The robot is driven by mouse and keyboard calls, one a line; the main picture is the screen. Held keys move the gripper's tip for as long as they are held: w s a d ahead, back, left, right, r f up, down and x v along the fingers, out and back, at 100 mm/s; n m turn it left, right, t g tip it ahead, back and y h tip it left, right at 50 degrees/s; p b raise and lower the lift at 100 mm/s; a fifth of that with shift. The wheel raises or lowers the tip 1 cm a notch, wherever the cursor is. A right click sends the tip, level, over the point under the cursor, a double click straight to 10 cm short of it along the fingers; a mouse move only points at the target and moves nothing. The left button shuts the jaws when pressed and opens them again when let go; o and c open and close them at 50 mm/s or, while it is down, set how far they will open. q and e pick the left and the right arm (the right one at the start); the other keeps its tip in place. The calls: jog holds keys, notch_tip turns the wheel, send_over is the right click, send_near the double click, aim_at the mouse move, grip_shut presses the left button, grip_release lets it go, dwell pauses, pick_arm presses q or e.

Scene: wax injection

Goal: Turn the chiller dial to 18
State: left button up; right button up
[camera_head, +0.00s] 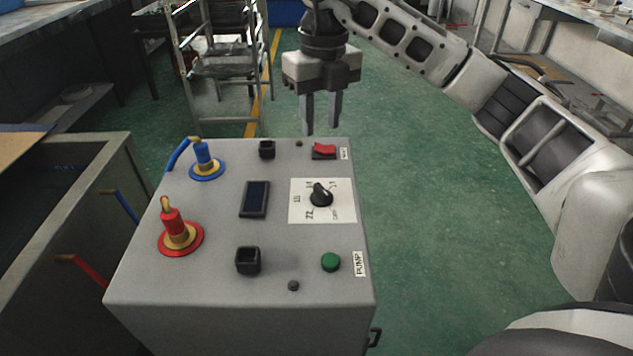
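The chiller is a grey box with a flat top panel (200,275). Its black dial (321,195) sits on a white square label (299,214) at the right of the panel. Numbers ring the dial, with 22 readable at lower left; the others are small, and I cannot tell which one it points to. My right gripper (321,128) is above and beyond the panel's far edge, pointing down. Its two fingers are apart with nothing between them, and it does not touch the dial. My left gripper is not in view.
On the panel are a red switch (324,150), a green button (331,262), a dark display (255,198), and blue (206,163) and red (177,232) hose fittings. An open grey tank (128,160) stands at left. Green floor (440,240) is clear at right.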

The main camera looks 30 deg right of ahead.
aim_at(324, 190)
jog(key=f+b, duration=0.1)
jog(key=f, duration=0.9)
jog(key=f+b, duration=0.1)
jog(key=f, duration=0.4)
jog(key=shift+d+f+b, duration=0.25)
jog(key=shift+d+b, duration=0.05)
jog(key=shift+d, duration=0.05)
jog(key=shift+c, duration=0.3)
grip_shut()
